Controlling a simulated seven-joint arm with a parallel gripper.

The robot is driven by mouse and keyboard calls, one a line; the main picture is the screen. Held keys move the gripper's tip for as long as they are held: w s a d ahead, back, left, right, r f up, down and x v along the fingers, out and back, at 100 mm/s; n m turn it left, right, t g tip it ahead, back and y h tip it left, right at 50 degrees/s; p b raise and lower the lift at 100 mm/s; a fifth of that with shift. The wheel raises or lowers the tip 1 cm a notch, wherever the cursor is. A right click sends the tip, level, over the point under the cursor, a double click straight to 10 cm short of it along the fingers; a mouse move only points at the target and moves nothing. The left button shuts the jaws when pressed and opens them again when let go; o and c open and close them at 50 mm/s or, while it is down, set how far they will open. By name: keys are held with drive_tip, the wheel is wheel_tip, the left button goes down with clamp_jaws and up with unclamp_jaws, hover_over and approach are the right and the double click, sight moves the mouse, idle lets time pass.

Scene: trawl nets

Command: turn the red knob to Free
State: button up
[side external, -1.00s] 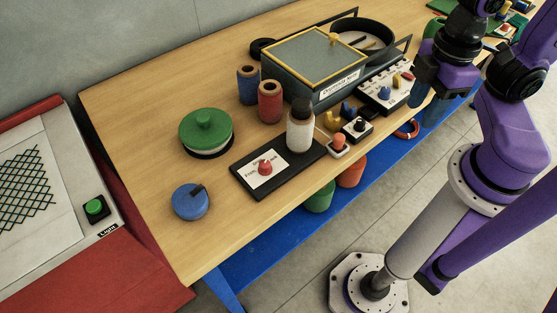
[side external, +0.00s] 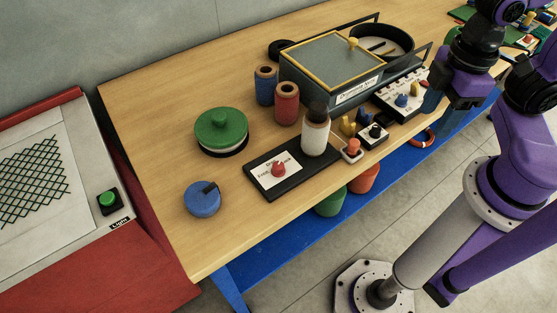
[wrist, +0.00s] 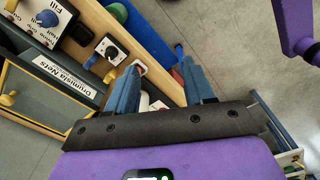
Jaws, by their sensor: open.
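The red knob (side external: 278,169) sits on a white printed label (side external: 268,183) on a black plate (side external: 312,178) near the table's front edge in the side view. The label's words and the knob's pointing direction are too small to read surely. My gripper (side external: 436,100) is well to the right of the knob, beside the white switch panel at the table's front edge. In the wrist view my gripper (wrist: 162,84) has its two blue fingers apart with nothing held between them.
A white bottle with a dark cap (side external: 315,135) stands on the plate's right end, close to the knob. A blue round dial (side external: 202,199) and a green lid (side external: 221,128) lie left. Small switches (side external: 373,135), spools (side external: 286,103) and a netting box (side external: 330,70) stand right and behind.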

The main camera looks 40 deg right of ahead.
drive_tip(key=w+a+r+m, duration=0.2)
drive_tip(key=w+a+m, duration=0.6)
drive_tip(key=w+a, duration=0.25)
drive_tip(key=m, duration=1.1)
hover_over(278, 165)
drive_tip(key=shift+h, duration=0.3)
wheel_tip(278, 165, down, 18)
drive_tip(key=shift+r, duration=0.15)
drive_tip(key=shift+c, duration=0.4)
clamp_jaws()
